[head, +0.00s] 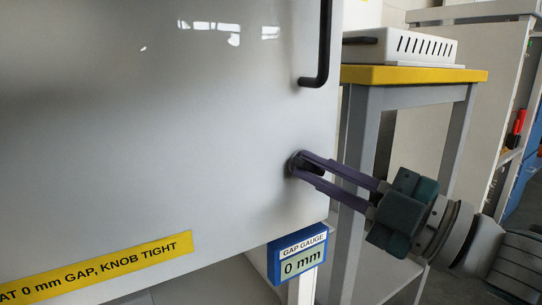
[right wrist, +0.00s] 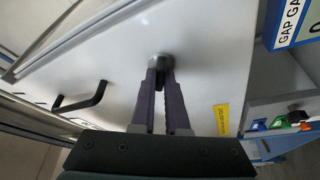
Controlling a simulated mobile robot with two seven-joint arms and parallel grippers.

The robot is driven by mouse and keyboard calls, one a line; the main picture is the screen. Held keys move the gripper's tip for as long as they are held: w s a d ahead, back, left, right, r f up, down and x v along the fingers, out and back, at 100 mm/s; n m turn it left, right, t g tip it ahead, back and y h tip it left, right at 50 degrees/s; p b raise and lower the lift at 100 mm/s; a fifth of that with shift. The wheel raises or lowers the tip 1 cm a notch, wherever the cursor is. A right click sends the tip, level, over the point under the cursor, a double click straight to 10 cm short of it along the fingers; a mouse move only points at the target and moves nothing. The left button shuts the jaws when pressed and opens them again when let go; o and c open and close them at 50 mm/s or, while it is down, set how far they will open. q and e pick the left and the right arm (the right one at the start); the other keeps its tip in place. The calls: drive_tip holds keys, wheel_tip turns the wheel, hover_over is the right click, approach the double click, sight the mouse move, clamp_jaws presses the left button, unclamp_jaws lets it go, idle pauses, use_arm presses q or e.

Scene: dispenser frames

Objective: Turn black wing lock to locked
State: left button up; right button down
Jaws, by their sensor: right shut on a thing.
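The black wing lock (head: 297,160) sits on the white door panel (head: 150,140), near its lower right edge. My right gripper (head: 298,168) comes in from the right, and its purple fingers are shut on the lock. In the right wrist view, the lock's dark round base (right wrist: 161,60) shows at the fingertips (right wrist: 161,72). The fingers hide most of the wing, so I cannot tell its angle clearly. The gap gauge (head: 298,256) below reads 0 mm. My left gripper is not in view.
A black bar handle (head: 322,45) stands out from the door above the lock. A yellow label (head: 110,268) reads "AT 0 mm GAP, KNOB TIGHT". A grey stand with a yellow top (head: 415,75) holds a white vented box (head: 405,47) behind my right arm.

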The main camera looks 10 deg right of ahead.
drive_tip(key=n+g+p, duration=0.1)
drive_tip(key=n, duration=0.1)
drive_tip(key=n+p, duration=0.1)
drive_tip(key=n, duration=0.2)
drive_tip(key=shift+r+g+h+p, duration=0.15)
drive_tip(key=shift+g+h+p, duration=0.15)
drive_tip(key=shift+g+p, duration=0.1)
drive_tip(key=shift+n+p, duration=0.35)
drive_tip(key=shift+n, duration=0.15)
drive_tip(key=c, duration=0.9)
unclamp_jaws()
drive_tip(key=shift+d, duration=0.1)
drive_tip(key=p+v, duration=0.1)
drive_tip(key=v, duration=0.8)
drive_tip(key=shift+s+d+r, duration=0.1)
drive_tip(key=shift+s+d, duration=0.15)
drive_tip(key=shift+s, duration=0.1)
